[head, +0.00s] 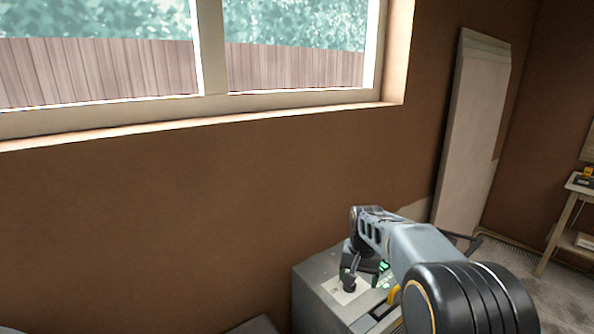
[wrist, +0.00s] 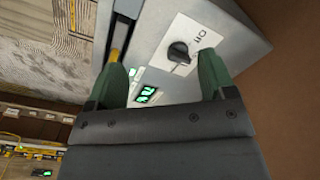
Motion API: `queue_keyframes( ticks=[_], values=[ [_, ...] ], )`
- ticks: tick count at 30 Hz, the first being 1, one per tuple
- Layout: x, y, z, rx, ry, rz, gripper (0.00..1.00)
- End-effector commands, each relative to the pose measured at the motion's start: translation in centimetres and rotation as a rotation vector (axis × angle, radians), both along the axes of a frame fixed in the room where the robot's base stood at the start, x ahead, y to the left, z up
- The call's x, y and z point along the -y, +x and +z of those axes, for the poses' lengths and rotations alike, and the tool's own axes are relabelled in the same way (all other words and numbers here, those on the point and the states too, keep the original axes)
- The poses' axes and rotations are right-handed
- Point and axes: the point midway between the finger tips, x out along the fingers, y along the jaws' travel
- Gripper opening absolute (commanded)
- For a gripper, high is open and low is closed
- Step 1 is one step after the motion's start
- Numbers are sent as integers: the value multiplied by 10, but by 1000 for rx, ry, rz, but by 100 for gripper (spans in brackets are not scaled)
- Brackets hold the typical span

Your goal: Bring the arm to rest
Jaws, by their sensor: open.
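My arm reaches forward from the lower right in the head view, over a grey machine (head: 318,292) below the window. My gripper (head: 362,283) is over the machine's top panel. In the wrist view my gripper (wrist: 162,68) is open, its two green fingers apart with nothing between them. A black knob (wrist: 179,52) on a white plate marked "ON" shows beyond the fingertips; it also shows in the head view (head: 349,286). I cannot tell whether a finger touches the panel. A lit green display (wrist: 146,95) sits beside the knob.
A window with a sill (head: 210,120) spans the brown wall behind the machine. A pale board (head: 470,140) leans on the wall to the right. A small wooden table (head: 563,222) with items stands at the far right. Floor is visible between them.

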Motion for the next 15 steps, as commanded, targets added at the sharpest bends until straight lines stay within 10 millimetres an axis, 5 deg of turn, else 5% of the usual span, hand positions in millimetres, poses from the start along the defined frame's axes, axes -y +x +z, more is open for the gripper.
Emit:
queue_keyframes(
  ticks=[9, 15],
  values=[
    [-3, -121, 12, 107, -26, 279, 77],
    [-4, -181, 11, 176, -43, 344, 77]
  ],
)
